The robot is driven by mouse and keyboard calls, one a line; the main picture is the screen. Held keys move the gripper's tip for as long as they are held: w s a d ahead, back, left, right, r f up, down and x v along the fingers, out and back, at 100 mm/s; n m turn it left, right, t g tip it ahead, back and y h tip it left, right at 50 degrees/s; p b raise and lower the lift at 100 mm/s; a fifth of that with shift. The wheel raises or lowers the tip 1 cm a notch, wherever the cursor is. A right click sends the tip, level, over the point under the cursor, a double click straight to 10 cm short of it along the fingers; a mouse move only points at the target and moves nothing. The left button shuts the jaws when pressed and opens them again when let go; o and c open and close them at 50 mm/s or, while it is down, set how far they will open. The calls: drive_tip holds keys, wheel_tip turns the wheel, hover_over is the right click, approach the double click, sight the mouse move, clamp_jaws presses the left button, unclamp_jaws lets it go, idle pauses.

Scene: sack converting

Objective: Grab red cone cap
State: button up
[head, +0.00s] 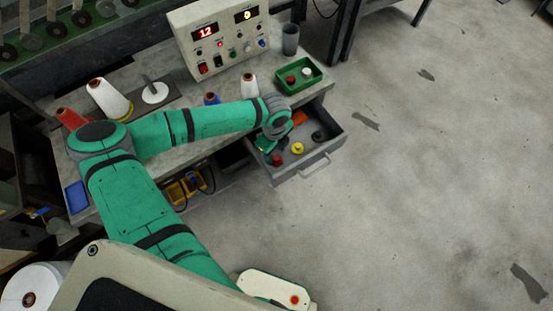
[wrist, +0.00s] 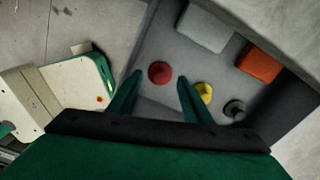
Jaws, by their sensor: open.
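A red cone cap (head: 277,160) lies in the open grey drawer (head: 322,157), near its front left. In the wrist view the red cap (wrist: 160,73) shows just beyond and between the two green fingertips. My gripper (wrist: 157,82) is open and empty, with its fingers spread to either side of the cap's line. I cannot tell how high the fingertips are above it. In the head view my gripper is at the drawer's left end, partly hidden by the wrist.
A yellow cap (wrist: 204,92) sits close to the right finger, and a dark cap (wrist: 235,109) lies beyond it. An orange block (wrist: 259,63) and a grey block (wrist: 204,27) are also in the drawer. A green tray (head: 318,78) with a red and a white cap stands on the table.

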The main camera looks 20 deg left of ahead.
sight(275, 157)
wheel_tip(275, 157, down, 3)
drive_tip(key=shift+w+r, duration=0.15)
drive_tip(key=shift+r, duration=0.05)
drive_tip(key=shift+f, duration=0.45)
drive_tip(key=c, duration=0.8)
drive_tip(key=shift+r, duration=0.1)
